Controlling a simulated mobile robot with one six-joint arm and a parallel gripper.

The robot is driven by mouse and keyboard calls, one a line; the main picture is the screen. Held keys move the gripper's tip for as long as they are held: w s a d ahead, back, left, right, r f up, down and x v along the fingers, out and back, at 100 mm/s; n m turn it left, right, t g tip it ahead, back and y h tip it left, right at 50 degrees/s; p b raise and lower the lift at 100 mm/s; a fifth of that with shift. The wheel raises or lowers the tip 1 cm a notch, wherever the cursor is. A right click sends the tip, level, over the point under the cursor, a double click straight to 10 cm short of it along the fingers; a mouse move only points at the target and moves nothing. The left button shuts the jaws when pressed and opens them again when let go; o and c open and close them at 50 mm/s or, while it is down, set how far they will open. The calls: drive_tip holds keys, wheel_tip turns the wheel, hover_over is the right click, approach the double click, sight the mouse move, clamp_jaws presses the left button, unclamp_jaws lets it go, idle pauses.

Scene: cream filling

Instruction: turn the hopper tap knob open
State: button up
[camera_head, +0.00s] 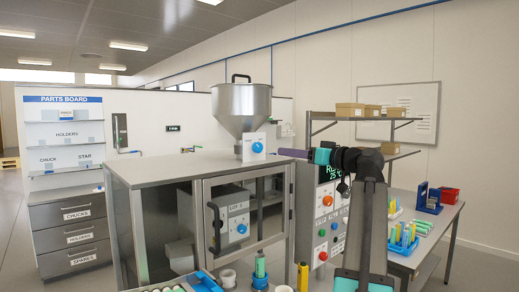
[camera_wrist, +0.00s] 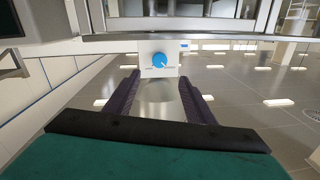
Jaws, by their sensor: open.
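The steel hopper (camera_head: 241,104) stands on top of the cabinet. On its white plate (camera_head: 246,157) is the round blue tap knob (camera_head: 257,147). In the wrist view, where the scene appears upside down, the knob (camera_wrist: 159,60) shows a small pale pointer mark. My gripper (camera_head: 280,152) is open and empty, just right of the knob in the head view. In the wrist view my gripper's two dark fingers (camera_wrist: 158,76) are spread to either side of the knob's line. The knob appears a little beyond the fingertips, apart from them. The tap's inside is hidden.
The steel cabinet top (camera_head: 165,167) lies below the knob, with glazed doors beneath. A control panel (camera_head: 328,215) with buttons stands close under my arm. A side table (camera_head: 437,240) at right holds racks and a red bin (camera_head: 449,194). The air around the knob looks clear.

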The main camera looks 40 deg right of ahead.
sight(260, 148)
drive_tip(key=shift+w, duration=0.1)
idle(0.3)
drive_tip(key=w+p, duration=0.4)
drive_tip(key=w, duration=0.8)
drive_tip(key=shift+w+r+p, duration=0.1)
drive_tip(key=shift+w+p, duration=0.2)
drive_tip(key=shift+p, duration=0.05)
drive_tip(key=shift+w, duration=0.5)
drive_tip(key=c, duration=1.1)
